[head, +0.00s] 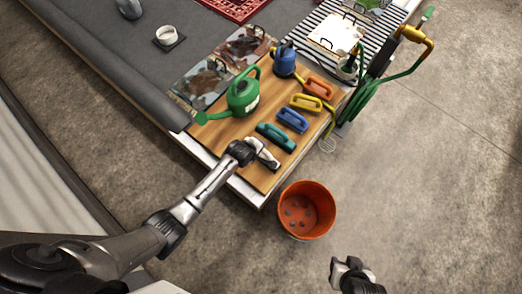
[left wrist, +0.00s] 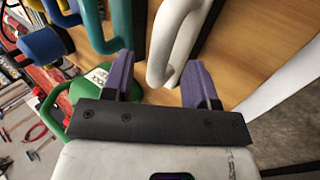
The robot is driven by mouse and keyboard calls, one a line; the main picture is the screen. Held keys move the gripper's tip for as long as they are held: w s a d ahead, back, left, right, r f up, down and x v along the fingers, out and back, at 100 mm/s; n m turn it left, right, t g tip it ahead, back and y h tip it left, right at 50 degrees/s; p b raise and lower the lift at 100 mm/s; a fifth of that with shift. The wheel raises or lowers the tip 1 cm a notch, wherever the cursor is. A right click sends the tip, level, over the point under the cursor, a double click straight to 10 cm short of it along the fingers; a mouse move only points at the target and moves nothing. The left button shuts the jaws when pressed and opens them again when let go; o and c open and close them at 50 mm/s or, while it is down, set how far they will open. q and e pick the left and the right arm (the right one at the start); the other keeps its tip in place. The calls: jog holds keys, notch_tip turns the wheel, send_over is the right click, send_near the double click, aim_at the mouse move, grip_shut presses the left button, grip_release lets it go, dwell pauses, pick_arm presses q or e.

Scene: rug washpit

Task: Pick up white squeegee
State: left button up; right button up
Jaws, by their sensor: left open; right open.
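The white squeegee (head: 266,157) lies at the near end of a wooden board, partly hidden by my left gripper (head: 254,151). In the left wrist view the white squeegee's handle (left wrist: 174,40) shows between the two purple fingers of my left gripper (left wrist: 160,70). The fingers are open, with a gap between the left finger and the handle; whether the right finger touches it I cannot tell. My right gripper (head: 350,272) is open and empty over the floor at the bottom of the head view.
Teal (head: 276,136), blue (head: 292,120), yellow (head: 306,102) and orange (head: 320,87) handled tools lie in a row beyond the squeegee. A green watering can (head: 242,96) stands left of them. An orange bucket (head: 306,210) stands on the floor below the board (head: 256,178).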

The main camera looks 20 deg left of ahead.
pick_arm(q)
jog(key=b+x, duration=0.1)
jog(key=x, duration=0.1)
jog(key=shift+f+b, duration=0.3)
jog(key=shift+b, duration=0.1)
jog(key=shift+w+d+f+b, duration=0.1)
jog(key=shift+w+f+b, duration=0.2)
jog(key=shift+w+f, duration=0.1)
jog(key=shift+r, duration=0.15)
jog(key=shift+c, duration=0.5)
grip_shut()
